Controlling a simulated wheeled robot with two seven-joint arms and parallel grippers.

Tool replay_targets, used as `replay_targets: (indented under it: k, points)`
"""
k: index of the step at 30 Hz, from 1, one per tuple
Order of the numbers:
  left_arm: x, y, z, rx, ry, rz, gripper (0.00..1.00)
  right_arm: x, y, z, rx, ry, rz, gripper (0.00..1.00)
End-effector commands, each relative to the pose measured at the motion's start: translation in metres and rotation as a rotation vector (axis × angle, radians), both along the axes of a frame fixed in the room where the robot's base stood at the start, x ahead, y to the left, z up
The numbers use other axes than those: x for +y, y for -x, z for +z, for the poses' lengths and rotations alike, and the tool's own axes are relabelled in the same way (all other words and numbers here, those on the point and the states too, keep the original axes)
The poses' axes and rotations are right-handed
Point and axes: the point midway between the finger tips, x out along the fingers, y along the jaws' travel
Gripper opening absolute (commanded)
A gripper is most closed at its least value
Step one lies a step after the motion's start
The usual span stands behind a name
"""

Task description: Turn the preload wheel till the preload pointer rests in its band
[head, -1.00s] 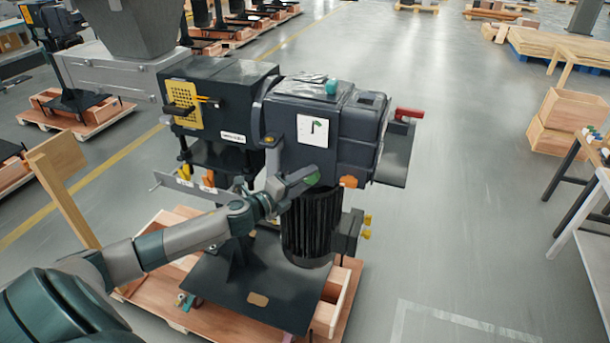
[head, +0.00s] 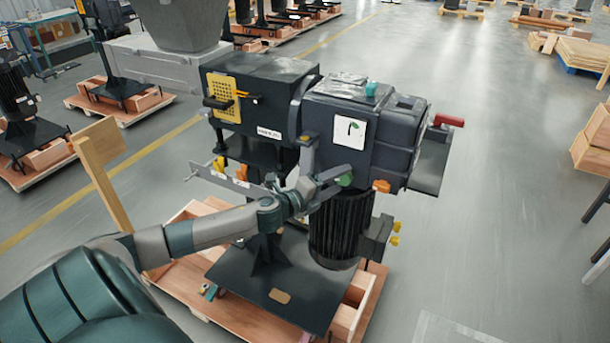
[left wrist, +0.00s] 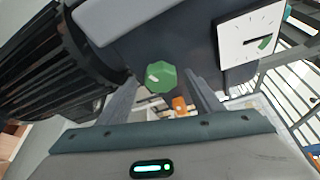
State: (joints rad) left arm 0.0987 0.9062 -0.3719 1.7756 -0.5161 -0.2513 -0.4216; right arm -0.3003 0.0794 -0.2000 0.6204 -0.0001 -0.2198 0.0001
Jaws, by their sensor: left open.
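The preload wheel appears to be the small green knob (head: 345,180) on the dark machine's near face; it also shows in the left wrist view (left wrist: 160,78). The white dial plate (head: 350,132) sits just above it and is larger in the left wrist view (left wrist: 250,42). The dial carries a dark pointer and a small green band; I cannot tell whether the pointer lies within the band. My left gripper (head: 325,162) is open, its fingers spread toward the green knob. In the left wrist view the knob appears between the fingers; contact is unclear. My right gripper is out of view.
An orange knob (head: 381,186) sits right of the green one. A ribbed black motor (head: 340,230) hangs below. A red handle (head: 448,120) juts out at the machine's right. A wooden post (head: 108,185) stands left of the machine.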

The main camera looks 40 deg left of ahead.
Motion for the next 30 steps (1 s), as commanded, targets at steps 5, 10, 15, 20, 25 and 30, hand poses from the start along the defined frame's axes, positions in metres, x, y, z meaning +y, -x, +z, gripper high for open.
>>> replay_targets:
  k: [5, 10, 15, 20, 25, 30]
  points:
    - [0.002, 0.016, -0.002, 0.002, -0.001, -0.003, 0.60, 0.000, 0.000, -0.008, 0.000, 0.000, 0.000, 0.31]
    - [0.004, 0.036, -0.001, 0.003, 0.000, -0.001, 0.60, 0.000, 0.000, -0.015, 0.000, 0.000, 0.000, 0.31]
    - [0.007, 0.056, 0.002, 0.003, -0.001, -0.003, 0.60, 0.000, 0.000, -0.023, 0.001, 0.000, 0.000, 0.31]
    - [0.010, 0.073, 0.004, 0.003, -0.001, -0.001, 0.60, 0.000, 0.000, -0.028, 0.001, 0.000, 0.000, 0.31]
    - [0.012, 0.090, 0.006, 0.004, 0.001, -0.001, 0.60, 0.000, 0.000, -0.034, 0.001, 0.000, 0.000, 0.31]
    - [0.014, 0.106, 0.008, 0.004, 0.000, -0.002, 0.60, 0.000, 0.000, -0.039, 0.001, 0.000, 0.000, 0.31]
